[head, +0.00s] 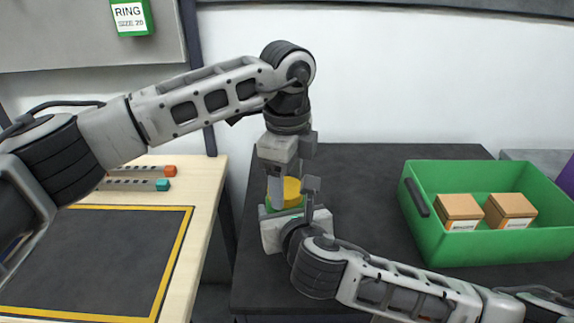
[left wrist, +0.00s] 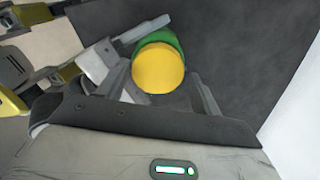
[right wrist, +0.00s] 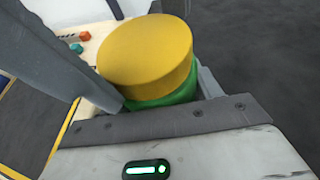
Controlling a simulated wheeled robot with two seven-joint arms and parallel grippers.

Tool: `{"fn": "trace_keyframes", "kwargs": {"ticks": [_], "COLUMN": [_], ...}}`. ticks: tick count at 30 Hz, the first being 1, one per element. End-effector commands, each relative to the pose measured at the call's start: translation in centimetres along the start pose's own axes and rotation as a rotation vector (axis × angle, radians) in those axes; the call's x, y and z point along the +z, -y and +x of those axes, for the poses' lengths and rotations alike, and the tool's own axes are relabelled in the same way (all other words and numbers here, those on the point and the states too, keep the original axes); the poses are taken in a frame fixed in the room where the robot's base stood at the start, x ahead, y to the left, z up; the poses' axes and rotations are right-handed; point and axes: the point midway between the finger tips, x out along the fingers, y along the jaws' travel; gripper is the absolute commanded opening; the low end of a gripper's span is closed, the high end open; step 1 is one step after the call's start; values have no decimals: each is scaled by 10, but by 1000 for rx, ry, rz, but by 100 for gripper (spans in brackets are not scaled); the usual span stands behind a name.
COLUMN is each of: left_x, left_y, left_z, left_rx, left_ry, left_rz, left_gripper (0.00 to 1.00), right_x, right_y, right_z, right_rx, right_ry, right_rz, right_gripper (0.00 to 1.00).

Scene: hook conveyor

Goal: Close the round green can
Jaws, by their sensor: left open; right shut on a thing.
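The round green can (head: 268,211) stands on the dark table, partly hidden by my arms. A yellow lid (head: 292,189) is on its top; whether it is fully seated I cannot tell. In the right wrist view the lid (right wrist: 145,55) sits over the green wall (right wrist: 172,97). My right gripper (head: 288,209) is shut on the can, low at its side. My left gripper (head: 285,184) points down from above, open. In the left wrist view the lid (left wrist: 158,68) lies between its spread fingers, with green (left wrist: 160,39) showing past one edge; contact is unclear.
A green crate (head: 480,248) with two brown boxes (head: 459,210) stands at the right. A wooden table (head: 205,215) at the left bears a dark, yellow-edged mat (head: 90,255) and two strips with orange and teal ends. A gap separates the tables. The dark table (head: 360,175) is clear behind the can.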

Motion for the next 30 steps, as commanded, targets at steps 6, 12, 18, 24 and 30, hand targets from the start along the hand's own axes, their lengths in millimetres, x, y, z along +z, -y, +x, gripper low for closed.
{"fn": "trace_keyframes", "kwargs": {"ticks": [6,12,18,24,30], "left_x": [0,0,0,0,0], "left_y": [0,0,1,1,1], "left_z": [1,1,0,0,0], "left_rx": [0,-1,-3,-5,-7], "left_ry": [0,0,1,4,6], "left_rz": [0,0,60,476,992], "left_gripper": [65,29,29,29,29], "right_x": [0,0,-1,-1,-1], "right_y": [1,0,-1,-2,-3], "right_z": [0,0,0,-1,-1], "right_rx": [-3,-2,1,4,7], "right_ry": [-1,-1,-1,-1,-1], "right_rz": [-2,-2,-2,-3,-3], "right_gripper": [0,0,0,0,0]}}
